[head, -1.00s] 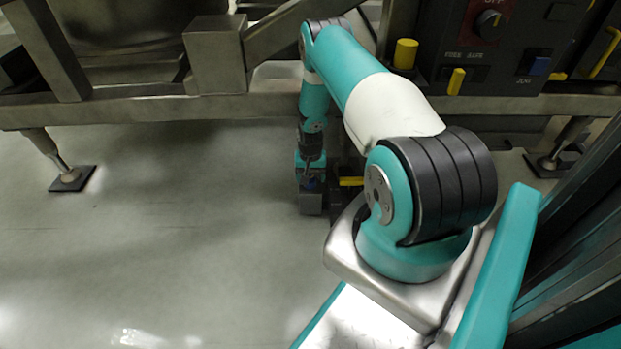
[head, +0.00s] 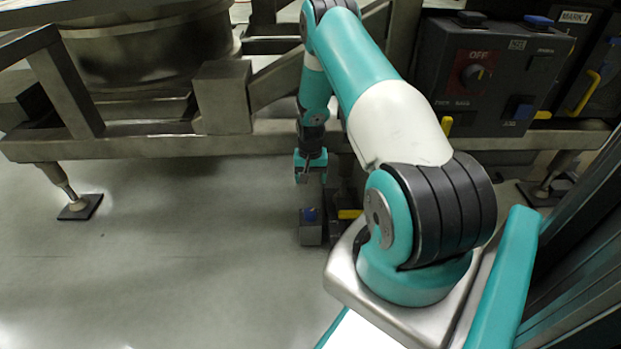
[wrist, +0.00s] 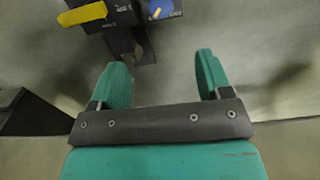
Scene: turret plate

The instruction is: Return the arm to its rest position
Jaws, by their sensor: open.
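My gripper (wrist: 160,85) shows in the wrist view with its two teal fingers spread apart and nothing between them. In the head view my gripper (head: 311,180) hangs down at the end of my arm, in front of the metal frame. It is above and apart from a small dark box with a blue knob (head: 311,228) low near the floor. In the wrist view the blue knob (wrist: 160,8) and a yellow handle (wrist: 83,14) lie beyond the fingertips.
A metal frame (head: 230,145) runs across the back, with a large round vessel (head: 150,50) at left. A dark control panel (head: 470,75) with a red switch plate stands at right. The floor (head: 150,260) at left is clear.

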